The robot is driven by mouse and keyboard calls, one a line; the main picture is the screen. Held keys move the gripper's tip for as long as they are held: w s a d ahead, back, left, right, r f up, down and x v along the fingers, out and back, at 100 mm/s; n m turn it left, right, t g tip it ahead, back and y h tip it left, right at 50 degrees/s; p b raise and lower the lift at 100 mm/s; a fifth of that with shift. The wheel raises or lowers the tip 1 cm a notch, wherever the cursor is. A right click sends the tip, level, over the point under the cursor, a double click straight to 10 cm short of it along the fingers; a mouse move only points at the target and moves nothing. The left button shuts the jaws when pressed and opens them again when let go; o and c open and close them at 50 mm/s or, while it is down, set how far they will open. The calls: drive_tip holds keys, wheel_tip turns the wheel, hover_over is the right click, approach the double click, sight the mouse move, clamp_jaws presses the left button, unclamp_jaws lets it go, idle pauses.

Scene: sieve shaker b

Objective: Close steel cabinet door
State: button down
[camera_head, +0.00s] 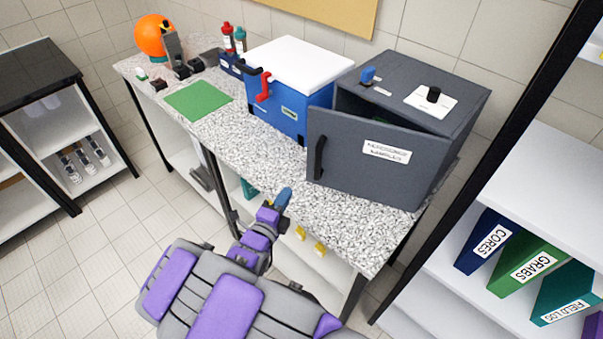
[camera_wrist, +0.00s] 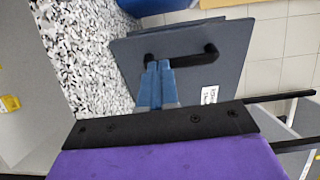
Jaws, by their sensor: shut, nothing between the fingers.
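The grey steel cabinet (camera_head: 440,80) stands on the speckled worktop. Its door (camera_head: 363,183) is partly open, with a dark gap along the top and left, and bears a white label and a black handle (camera_head: 320,157) on its left side. My gripper (camera_head: 284,195) is in front of the worktop edge, left of and below the handle. In the wrist view my gripper's blue fingers (camera_wrist: 159,68) are together and empty, their tips near the black handle (camera_wrist: 183,58) on the grey door (camera_wrist: 225,80). I cannot tell whether they touch it.
On the speckled worktop (camera_head: 340,222) a blue box with a white lid (camera_head: 300,65) stands left of the cabinet. A green mat (camera_head: 198,100) and an orange ball-shaped thing (camera_head: 153,35) are farther left. A shelf with binders (camera_head: 525,260) stands at the right. The tiled floor at left is clear.

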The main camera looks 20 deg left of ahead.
sight(309, 158)
drive_tip(key=w, duration=0.4)
drive_tip(key=w+b, duration=0.1)
drive_tip(key=w, duration=0.4)
drive_tip(key=w+d+b, duration=0.1)
drive_tip(key=w, duration=0.3)
drive_tip(key=shift+w+d+r, duration=0.1)
drive_tip(key=shift+w, duration=0.35)
drive_tip(key=w+d+m+h+p, duration=0.1)
drive_tip(key=w+m+h+p, duration=0.1)
drive_tip(key=w, duration=1)
drive_tip(key=shift+w+d+r+m+g+h+p, duration=0.15)
drive_tip(key=shift+d+r+m+g+h+p, duration=0.2)
drive_tip(key=shift+h+p, duration=0.65)
drive_tip(key=shift+a, duration=0.1)
